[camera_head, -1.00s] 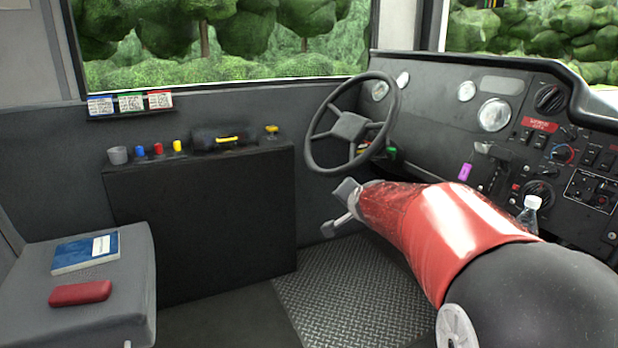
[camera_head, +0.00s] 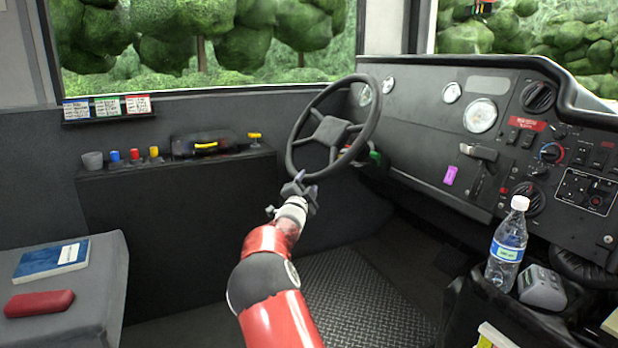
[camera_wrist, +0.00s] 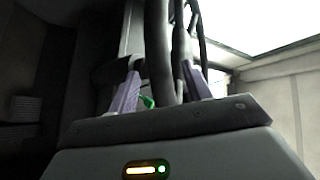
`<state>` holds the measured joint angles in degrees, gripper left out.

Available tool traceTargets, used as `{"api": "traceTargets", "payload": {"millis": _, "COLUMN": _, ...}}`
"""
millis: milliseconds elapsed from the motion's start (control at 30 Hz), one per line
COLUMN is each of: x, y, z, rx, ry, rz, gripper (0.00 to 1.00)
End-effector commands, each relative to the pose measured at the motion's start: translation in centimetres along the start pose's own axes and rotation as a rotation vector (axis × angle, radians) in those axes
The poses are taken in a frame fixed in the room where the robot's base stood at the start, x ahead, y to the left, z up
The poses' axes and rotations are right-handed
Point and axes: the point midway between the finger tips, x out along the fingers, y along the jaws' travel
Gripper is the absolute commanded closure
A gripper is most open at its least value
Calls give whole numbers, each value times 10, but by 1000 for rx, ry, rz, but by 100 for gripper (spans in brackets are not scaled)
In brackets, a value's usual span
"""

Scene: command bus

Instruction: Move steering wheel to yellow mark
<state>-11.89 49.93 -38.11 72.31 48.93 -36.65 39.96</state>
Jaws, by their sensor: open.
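The dark grey steering wheel (camera_head: 331,130) stands tilted in front of the dashboard, left of the gauges. My gripper (camera_head: 299,186) is at the lower left part of its rim. In the wrist view, the two purple fingers of my gripper (camera_wrist: 160,90) are apart, and the dark wheel rim (camera_wrist: 159,45) runs between them. I cannot tell whether a finger touches the rim. A small green part (camera_head: 374,157) shows behind the wheel's right side, and a bit of green also shows between the fingers in the wrist view. I cannot make out a yellow mark on or by the wheel.
The dashboard (camera_head: 425,120) borders the wheel on the right. A water bottle (camera_head: 507,245) stands at the lower right. A black ledge (camera_head: 175,215) with a cup and coloured knobs is at the left. A seat (camera_head: 95,285) holds a blue book and a red case.

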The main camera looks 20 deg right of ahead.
Motion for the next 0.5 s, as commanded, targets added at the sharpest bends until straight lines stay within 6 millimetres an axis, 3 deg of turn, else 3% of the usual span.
{"api": "traceTargets", "payload": {"millis": 200, "x": 32, "y": 0, "z": -1, "rx": -3, "ry": 2, "rz": 0, "gripper": 51}}
{"api": "traceTargets", "payload": {"millis": 500, "x": 47, "y": 0, "z": 0, "rx": -2, "ry": -2, "rz": 1, "gripper": 51}}
